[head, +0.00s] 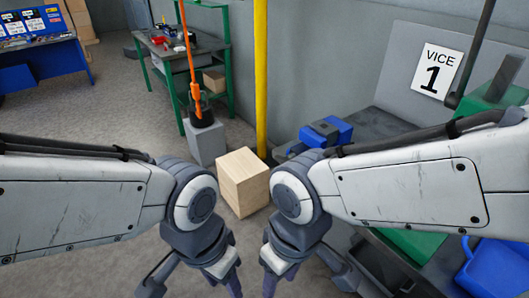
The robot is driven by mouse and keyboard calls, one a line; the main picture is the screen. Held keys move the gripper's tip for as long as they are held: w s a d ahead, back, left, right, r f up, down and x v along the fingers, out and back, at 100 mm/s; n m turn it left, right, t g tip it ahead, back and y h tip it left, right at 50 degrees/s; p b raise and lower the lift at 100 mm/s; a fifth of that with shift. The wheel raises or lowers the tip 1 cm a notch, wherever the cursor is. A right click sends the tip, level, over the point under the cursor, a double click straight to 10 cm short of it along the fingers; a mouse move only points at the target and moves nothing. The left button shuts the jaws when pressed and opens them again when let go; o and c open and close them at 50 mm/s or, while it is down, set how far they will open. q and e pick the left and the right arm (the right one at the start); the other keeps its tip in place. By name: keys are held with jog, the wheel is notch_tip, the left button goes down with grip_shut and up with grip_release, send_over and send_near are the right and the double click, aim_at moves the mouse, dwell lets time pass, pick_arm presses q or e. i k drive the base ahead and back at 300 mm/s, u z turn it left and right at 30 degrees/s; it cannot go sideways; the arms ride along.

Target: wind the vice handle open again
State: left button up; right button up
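A blue vice-like tool (325,132) sits on the grey bench (375,125) right of centre, below and left of the sign reading VICE 1 (436,71). My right arm hides part of the bench, and I cannot make out the vice handle clearly. My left gripper (190,288) is at the bottom, left of centre, with its fingers spread and nothing visible between them. My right gripper (306,282) is just right of centre at the bottom, its fingers also spread. Both are apart from the blue tool. The lower frame edge cuts off the fingertips.
A wooden block (243,180) stands on the floor, near a yellow post (260,75) and a grey block with an orange pole (192,60). A green table (168,55) is behind. A green machine (490,100) and blue bin (497,268) are at right. Floor at left is open.

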aim_at(280, 159)
jog(key=u, duration=0.85)
jog(key=i, duration=4.6)
jog(key=z, duration=4.65)
